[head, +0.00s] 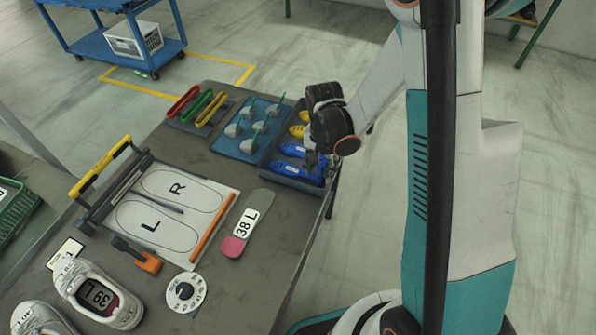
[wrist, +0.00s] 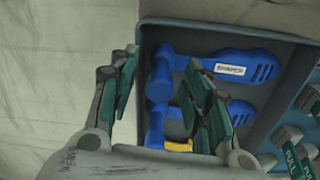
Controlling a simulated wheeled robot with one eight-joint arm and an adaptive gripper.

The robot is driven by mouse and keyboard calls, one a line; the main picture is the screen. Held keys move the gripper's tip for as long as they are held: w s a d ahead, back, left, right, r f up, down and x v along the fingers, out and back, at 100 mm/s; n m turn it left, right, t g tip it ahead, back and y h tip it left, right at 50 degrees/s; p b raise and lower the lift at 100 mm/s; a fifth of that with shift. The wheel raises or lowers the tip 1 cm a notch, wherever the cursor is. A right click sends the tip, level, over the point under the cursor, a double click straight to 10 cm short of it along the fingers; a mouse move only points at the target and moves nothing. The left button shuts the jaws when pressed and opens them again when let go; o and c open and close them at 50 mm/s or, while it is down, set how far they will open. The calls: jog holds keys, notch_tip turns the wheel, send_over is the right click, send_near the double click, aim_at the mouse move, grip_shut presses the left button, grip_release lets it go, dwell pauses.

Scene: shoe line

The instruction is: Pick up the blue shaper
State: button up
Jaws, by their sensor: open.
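Two blue shapers lie side by side in a grey-blue tray (wrist: 285,42). In the wrist view the upper blue shaper (wrist: 240,66) has a white label, and its knobbed end points left. The lower blue shaper (wrist: 240,110) is partly hidden by my gripper. My gripper (wrist: 163,88) is open, with one finger left of the upper shaper's knobbed end and the other right of it, over its neck. Contact cannot be told. In the head view the blue shapers (head: 291,149) (head: 290,169) lie at the tray's near end, with my gripper (head: 318,168) at their right ends.
Yellow shapers (head: 298,131) lie farther back in the same tray. A blue tray with grey pieces (head: 233,146) stands to its left, beyond it red, green and yellow items (head: 203,103). A template board (head: 133,192), insole (head: 252,215) and shoes (head: 93,290) occupy the nearer table.

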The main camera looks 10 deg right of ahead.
grip_shut()
